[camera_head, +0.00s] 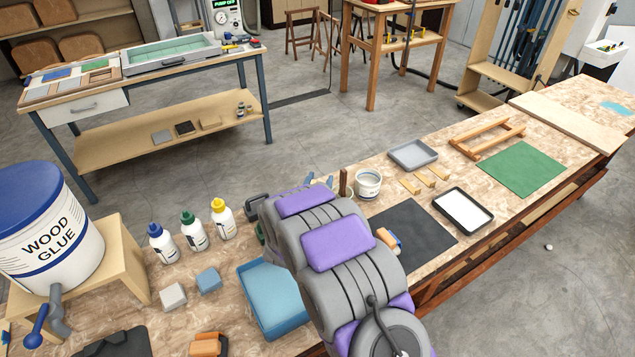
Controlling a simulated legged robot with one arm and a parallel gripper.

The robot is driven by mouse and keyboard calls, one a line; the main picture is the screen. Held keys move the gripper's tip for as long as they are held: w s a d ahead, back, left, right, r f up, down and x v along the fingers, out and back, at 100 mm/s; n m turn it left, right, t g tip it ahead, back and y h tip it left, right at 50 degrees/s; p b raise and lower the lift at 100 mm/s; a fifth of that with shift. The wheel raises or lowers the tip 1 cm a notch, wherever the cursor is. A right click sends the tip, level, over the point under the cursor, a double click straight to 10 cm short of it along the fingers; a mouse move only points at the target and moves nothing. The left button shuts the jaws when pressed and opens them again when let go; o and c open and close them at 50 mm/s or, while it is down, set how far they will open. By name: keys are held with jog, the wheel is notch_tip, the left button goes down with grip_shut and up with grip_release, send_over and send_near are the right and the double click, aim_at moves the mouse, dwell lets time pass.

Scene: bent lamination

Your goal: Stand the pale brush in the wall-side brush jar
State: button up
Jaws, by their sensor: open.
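My grey and purple arm reaches over the bench from the bottom middle and hides what lies behind it. I cannot make out my gripper's fingers. A white round pot (368,185) stands beyond the arm on the bench. An upright brown stick-like thing (343,183) shows just left of it; I cannot tell whether it is a brush. Several pale wooden pieces (426,180) lie flat right of the pot; I cannot tell whether one is the pale brush. I cannot make out a wall-side brush jar for certain.
Glue bottles (194,231) and a blue tray (273,297) stand left of the arm. A black mat (423,238) with an orange-and-cream item (387,240), a black-rimmed tray (463,209), a grey tray (413,154) and a green sheet (522,167) lie to the right.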

jog(key=shift+a+r, duration=0.15)
jog(key=shift+a, duration=0.5)
jog(key=r, duration=0.1)
jog(key=r+p, duration=0.2)
jog(key=shift+s+d+r, duration=0.15)
jog(key=shift+s+d, duration=0.15)
jog(key=s+d+r+p, duration=0.1)
jog(key=s+d+p, duration=0.3)
jog(key=s+p, duration=0.4)
jog(key=s, duration=0.6)
jog(key=shift+s, duration=0.4)
jog(key=shift+d, duration=0.35)
jog(key=shift+a, duration=0.25)
